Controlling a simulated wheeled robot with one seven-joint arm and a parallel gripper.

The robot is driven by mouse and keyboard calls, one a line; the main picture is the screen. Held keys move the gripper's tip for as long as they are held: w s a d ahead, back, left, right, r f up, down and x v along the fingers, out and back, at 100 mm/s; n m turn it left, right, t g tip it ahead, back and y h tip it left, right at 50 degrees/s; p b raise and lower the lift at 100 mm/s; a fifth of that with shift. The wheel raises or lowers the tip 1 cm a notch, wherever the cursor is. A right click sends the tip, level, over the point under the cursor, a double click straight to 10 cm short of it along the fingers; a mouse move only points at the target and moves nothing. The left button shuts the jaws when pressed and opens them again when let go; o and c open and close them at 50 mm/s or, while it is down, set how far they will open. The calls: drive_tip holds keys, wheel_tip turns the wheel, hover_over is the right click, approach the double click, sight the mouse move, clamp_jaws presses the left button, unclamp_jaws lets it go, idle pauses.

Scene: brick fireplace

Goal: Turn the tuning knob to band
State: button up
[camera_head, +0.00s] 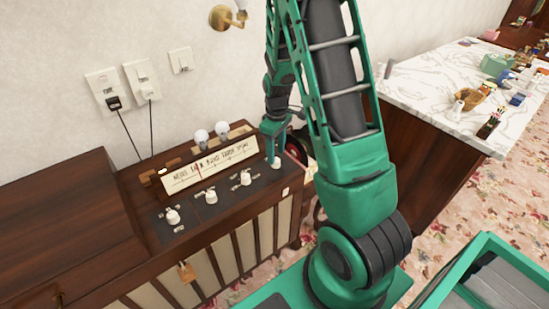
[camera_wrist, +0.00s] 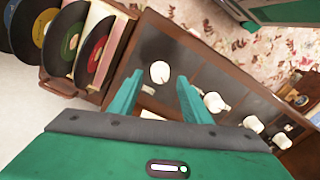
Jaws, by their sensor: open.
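A wooden radio (camera_head: 262,205) stands against the wall, with a lit dial strip (camera_head: 210,165) that has a red pointer. Its dark panel carries a row of white knobs. My gripper (camera_head: 274,150) points down at the rightmost knob (camera_head: 276,163). In the wrist view my gripper (camera_wrist: 159,78) is open, and that knob (camera_wrist: 160,72) shows between and just beyond the fingertips; I cannot tell whether they touch it. The other knobs (camera_head: 211,196) run to the left. The small labels are too blurred to tell which one is the tuning knob.
Two small bulbs (camera_head: 201,137) stand behind the dial. Vinyl records (camera_wrist: 68,38) are in a rack close beside the radio. A marble-topped counter (camera_head: 430,85) with small items is at the right. A wooden cabinet (camera_head: 60,225) adjoins the radio's left.

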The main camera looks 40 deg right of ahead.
sight(276, 159)
drive_tip(key=shift+f, duration=1.55)
drive_tip(key=c, duration=1)
drive_tip(key=shift+c, duration=0.2)
drive_tip(key=m, duration=1.1)
drive_tip(key=shift+m, duration=0.3)
drive_tip(key=shift+a, duration=0.1)
